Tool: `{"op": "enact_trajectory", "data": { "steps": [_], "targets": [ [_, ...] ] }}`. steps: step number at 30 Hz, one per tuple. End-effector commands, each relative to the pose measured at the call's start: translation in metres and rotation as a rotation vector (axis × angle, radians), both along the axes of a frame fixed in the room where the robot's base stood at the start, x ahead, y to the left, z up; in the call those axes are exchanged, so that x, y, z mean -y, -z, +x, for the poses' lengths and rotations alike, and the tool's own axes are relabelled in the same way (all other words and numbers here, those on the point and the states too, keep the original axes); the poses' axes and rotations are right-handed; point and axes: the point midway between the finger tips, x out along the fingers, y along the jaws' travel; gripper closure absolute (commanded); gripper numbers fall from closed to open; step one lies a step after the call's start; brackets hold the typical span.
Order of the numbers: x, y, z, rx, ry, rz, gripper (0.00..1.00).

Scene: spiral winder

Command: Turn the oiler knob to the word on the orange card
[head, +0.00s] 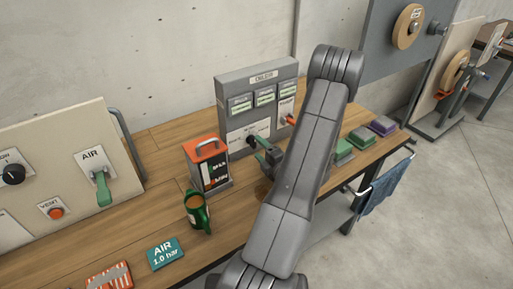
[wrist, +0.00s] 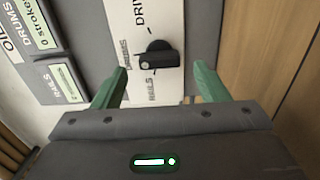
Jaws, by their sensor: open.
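The oiler (head: 257,88) is a grey box on the bench, with a white plate low on its front. Its black knob (wrist: 160,56) sits on that plate in the wrist view, with DRIVE, DRUMS and RAILS printed around it. A pale spot shows at the knob's left side; I cannot tell which word it marks. My gripper (wrist: 160,80) is open and empty, its green fingers spread left and right of the knob, apart from it. In the head view my gripper (head: 266,157) is just in front of the oiler. An orange striped card (head: 108,277) lies at the lower left; its word is unreadable.
A teal AIR 1.0 bar card (head: 165,253) lies in front. Several coloured blocks (head: 362,138) sit to the right. An air panel (head: 62,165) stands left.

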Motion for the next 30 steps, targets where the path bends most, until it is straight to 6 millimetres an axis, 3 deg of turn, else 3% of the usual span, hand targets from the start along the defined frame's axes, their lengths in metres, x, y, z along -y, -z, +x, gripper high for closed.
{"op": "enact_trajectory", "data": {
  "steps": [6, 15, 30],
  "targets": [
    [0.029, 0.003, -0.04, 0.001, 0.006, -0.001, 0.33],
    [0.054, 0.001, -0.078, 0.001, 0.004, -0.001, 0.33],
    [0.059, 0.0, -0.088, 0.001, 0.0, -0.002, 0.33]
  ]
}}
